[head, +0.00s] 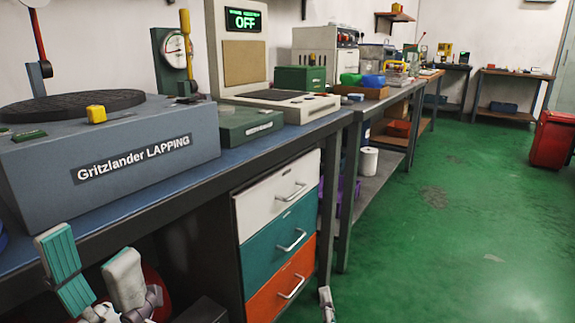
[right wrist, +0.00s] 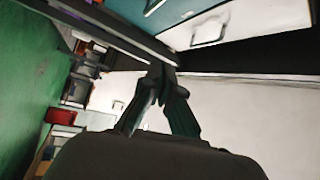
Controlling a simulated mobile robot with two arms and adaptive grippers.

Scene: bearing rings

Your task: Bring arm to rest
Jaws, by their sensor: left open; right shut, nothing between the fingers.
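My left gripper (head: 92,275) is at the lower left of the head view, in front of the bench's front edge. Its two fingers, one with a teal pad, stand apart with nothing between them. In the right wrist view, my right gripper (right wrist: 160,72) has its dark fingers together at the tips, and they hold nothing. A small pale part at the bottom edge of the head view, below the drawers, looks like part of my right arm or gripper. Most of the right arm is hidden from the head view.
The lapping machine (head: 110,140) stands on the blue-topped bench (head: 245,152). White, teal and orange drawers (head: 276,245) are under it. In the right wrist view, a drawer front (right wrist: 245,25) and dark bench frame are near the fingers. The green floor (head: 440,225) to the right is clear.

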